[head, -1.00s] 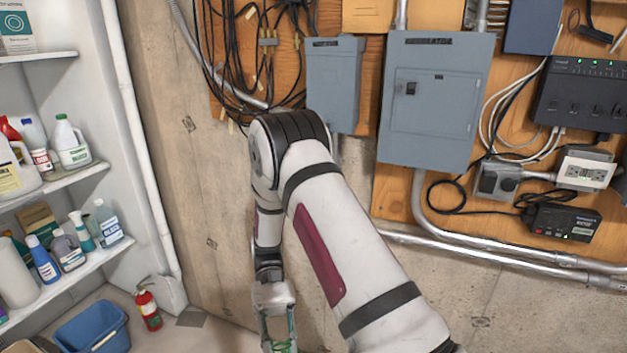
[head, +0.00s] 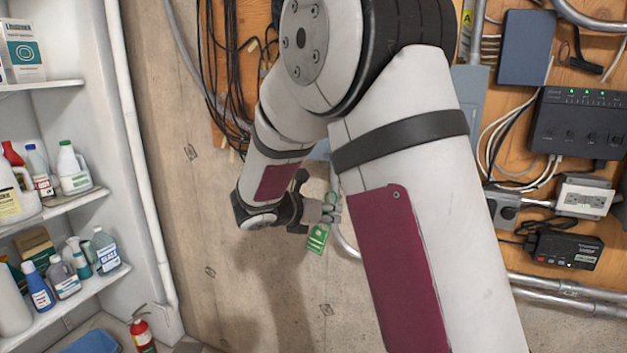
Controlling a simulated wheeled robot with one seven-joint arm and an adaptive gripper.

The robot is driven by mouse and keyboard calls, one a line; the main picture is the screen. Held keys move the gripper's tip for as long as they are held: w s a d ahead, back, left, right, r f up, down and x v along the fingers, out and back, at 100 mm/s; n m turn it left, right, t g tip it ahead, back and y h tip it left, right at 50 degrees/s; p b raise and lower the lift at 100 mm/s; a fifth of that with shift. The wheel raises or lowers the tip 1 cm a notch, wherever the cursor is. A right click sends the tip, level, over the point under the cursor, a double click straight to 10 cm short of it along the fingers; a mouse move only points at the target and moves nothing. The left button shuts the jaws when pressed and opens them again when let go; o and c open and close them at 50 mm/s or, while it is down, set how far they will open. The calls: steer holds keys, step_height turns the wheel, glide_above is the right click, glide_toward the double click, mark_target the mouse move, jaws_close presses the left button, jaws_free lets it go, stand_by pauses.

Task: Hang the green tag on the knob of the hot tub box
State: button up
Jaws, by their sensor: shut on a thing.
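My gripper (head: 331,211) is in the middle of the head view, pointing right, shut on the green tag. The green tag (head: 317,240) hangs below the fingers, tilted, with white marks on it and a green loop at its top. The grey boxes on the wooden panel are mostly behind my arm. One grey box edge (head: 467,105) shows to the right of my arm; I cannot tell which box is the hot tub box. No knob can be made out. The tag appears apart from the boxes, in front of the concrete wall.
Black cables (head: 222,75) hang on the panel at upper left. A conduit (head: 345,243) runs behind the tag. A black network device (head: 580,122) and an outlet box (head: 583,198) are at right. Shelves with bottles (head: 75,168) stand at left, with a fire extinguisher (head: 141,333) below.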

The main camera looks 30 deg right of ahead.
steer(key=w+r+n+t, duration=0.1)
steer(key=r, duration=0.1)
steer(key=w+r+n+t+y, duration=0.1)
steer(key=w+r, duration=0.1)
steer(key=r, duration=0.1)
steer(key=w+a+r+n+t+y, duration=0.1)
steer(key=w+r, duration=0.1)
steer(key=shift+r, duration=0.25)
steer(key=shift+w+d+f+b, duration=0.2)
steer(key=shift+w+d+b, duration=0.2)
steer(key=shift+w+d, duration=0.65)
steer(key=shift+w+d+f+b, duration=0.3)
steer(key=shift+w+d, duration=0.5)
steer(key=shift+d, duration=0.6)
steer(key=shift+w+d+f+b, duration=0.15)
steer(key=shift+w+d+b, duration=0.3)
steer(key=shift+w+d, duration=0.6)
steer(key=shift+s+d, duration=0.15)
steer(key=o, duration=0.8)
steer(key=shift+o, duration=0.2)
steer(key=shift+r, duration=0.1)
